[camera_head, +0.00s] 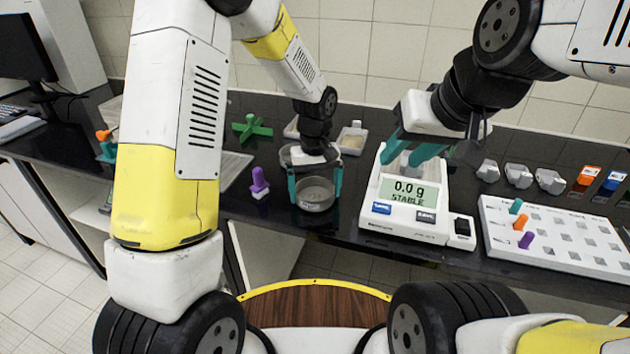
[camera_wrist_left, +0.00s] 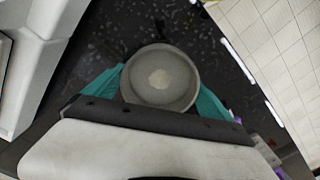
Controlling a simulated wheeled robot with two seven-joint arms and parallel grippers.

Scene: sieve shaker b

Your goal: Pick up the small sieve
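The small sieve (camera_head: 316,194) is a round, shallow grey metal cup near the front of the dark bench. My left gripper (camera_head: 316,187) points down over it, with one teal finger on each side against its wall. In the left wrist view the sieve (camera_wrist_left: 160,78) fills the space between the teal fingers, with a pale patch at its middle. I see no clear gap at either finger. Whether its base touches the bench cannot be told. My right gripper (camera_head: 408,150) is open above the scale, its teal fingers spread apart.
The scale (camera_head: 400,222) reads 0.0 g, STABLE. A purple-handled tool (camera_head: 259,182) stands left of the sieve. A green cross-shaped piece (camera_head: 252,128) and a small white tray (camera_head: 352,139) lie behind. A white pegboard (camera_head: 560,236) is at the right.

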